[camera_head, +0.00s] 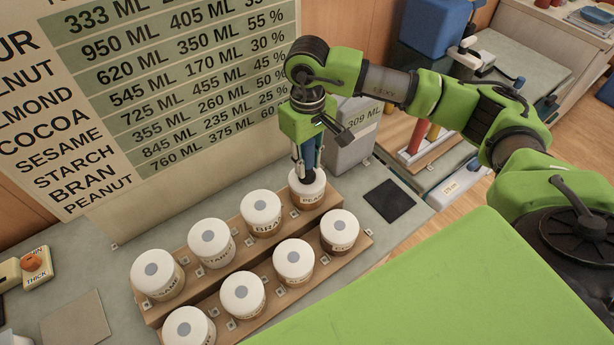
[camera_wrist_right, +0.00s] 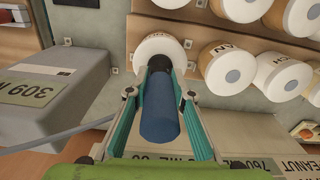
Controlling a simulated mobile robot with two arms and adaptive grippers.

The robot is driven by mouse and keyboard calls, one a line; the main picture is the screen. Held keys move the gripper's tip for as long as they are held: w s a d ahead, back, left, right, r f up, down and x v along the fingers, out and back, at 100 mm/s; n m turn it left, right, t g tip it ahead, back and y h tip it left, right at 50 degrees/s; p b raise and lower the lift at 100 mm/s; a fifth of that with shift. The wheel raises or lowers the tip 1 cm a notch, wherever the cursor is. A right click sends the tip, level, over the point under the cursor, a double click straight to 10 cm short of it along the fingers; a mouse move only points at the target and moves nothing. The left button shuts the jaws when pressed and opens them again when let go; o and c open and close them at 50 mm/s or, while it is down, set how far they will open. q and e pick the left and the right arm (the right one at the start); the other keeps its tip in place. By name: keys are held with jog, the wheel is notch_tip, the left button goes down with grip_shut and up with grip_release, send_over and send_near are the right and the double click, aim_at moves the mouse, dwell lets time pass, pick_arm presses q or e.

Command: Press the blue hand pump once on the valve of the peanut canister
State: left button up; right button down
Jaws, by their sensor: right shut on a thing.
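My right gripper (camera_head: 307,160) is shut on the blue hand pump (camera_head: 310,152), which points down. The pump's dark lower end is over the middle of the white lid of the peanut canister (camera_head: 310,201), at the back right end of the canister rows. In the right wrist view the pump (camera_wrist_right: 160,108) sits between the finger pads, and its dark tip meets the lid of the canister (camera_wrist_right: 152,45). The tip hides the valve. I cannot tell whether it is pressed down. My left gripper is not in view.
Several similar white-lidded canisters with grey valves stand in a two-step wooden rack (camera_head: 345,254). A large chart board (camera_head: 180,90) rises behind. A grey box (camera_head: 349,140) marked 309 ML stands behind the peanut canister. A dark square pad (camera_head: 390,201) lies to the right.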

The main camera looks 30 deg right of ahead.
aim_at(307, 144)
dwell(0.4)
jog(key=shift+r+p, duration=1.35)
jog(key=shift+r, duration=2.2)
jog(key=shift+s+a, duration=0.3)
jog(key=shift+s, duration=0.1)
jog(key=s+a+r+m, duration=0.1)
jog(key=s+a, duration=0.3)
jog(key=s, duration=0.6)
jog(key=shift+s+a+r+m+b, duration=0.25)
jog(key=shift+m+b, duration=0.2)
jog(key=shift+m, duration=0.25)
